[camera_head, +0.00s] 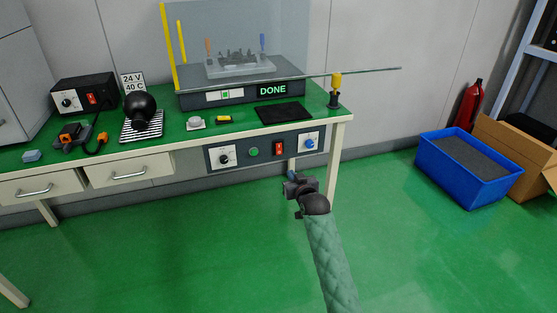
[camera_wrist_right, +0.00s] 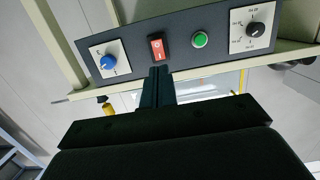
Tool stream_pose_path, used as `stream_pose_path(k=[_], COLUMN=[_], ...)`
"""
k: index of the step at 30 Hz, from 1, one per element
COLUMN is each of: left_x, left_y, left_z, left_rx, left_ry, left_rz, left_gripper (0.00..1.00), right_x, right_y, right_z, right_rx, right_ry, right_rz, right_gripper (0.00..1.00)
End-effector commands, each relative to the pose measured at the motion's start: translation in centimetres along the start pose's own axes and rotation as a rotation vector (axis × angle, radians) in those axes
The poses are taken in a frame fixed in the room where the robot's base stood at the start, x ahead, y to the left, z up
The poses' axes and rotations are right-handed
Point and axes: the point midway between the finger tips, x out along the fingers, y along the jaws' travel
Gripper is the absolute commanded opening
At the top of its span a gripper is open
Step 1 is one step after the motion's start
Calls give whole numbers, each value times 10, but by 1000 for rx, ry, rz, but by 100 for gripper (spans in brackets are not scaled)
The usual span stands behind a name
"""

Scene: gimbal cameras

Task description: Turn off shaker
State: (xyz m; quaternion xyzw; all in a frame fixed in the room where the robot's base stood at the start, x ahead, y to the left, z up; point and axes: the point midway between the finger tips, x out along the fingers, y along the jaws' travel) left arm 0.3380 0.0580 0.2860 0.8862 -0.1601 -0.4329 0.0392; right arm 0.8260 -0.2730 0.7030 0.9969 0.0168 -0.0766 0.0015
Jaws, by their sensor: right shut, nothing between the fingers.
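The shaker (camera_head: 240,94) stands on the green-topped bench, with a clear tray on top and a display (camera_head: 272,90) reading DONE. A dark control panel (camera_head: 240,160) under the bench's front edge carries a red rocker switch (camera_head: 279,148), a green button (camera_head: 253,152), a black knob (camera_head: 224,159) and a blue knob (camera_head: 310,144). My right gripper (camera_head: 292,179) is shut and empty, in front of and below the panel. In the right wrist view, my fingertips (camera_wrist_right: 157,74) point at the red switch (camera_wrist_right: 157,47); whether they touch is unclear. My left gripper is out of view.
A blue bin (camera_head: 465,188) stands on the floor at right.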

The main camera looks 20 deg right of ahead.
Motion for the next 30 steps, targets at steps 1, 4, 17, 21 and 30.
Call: stream_pose_path(k=[1,4,17,21,30], left_x=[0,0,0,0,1], left_y=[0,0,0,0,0], left_z=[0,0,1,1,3], left_rx=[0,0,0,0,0], left_ry=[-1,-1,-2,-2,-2], left_rz=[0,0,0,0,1], left_gripper=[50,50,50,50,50], right_x=[0,0,34,59,109], right_y=[0,0,0,0,0], right_z=[0,0,0,0,0], right_rx=[0,0,0,2,1], right_ry=[-1,-1,-2,-2,-2], right_rz=[0,0,0,-1,0], right_gripper=[0,0,0,0,0])
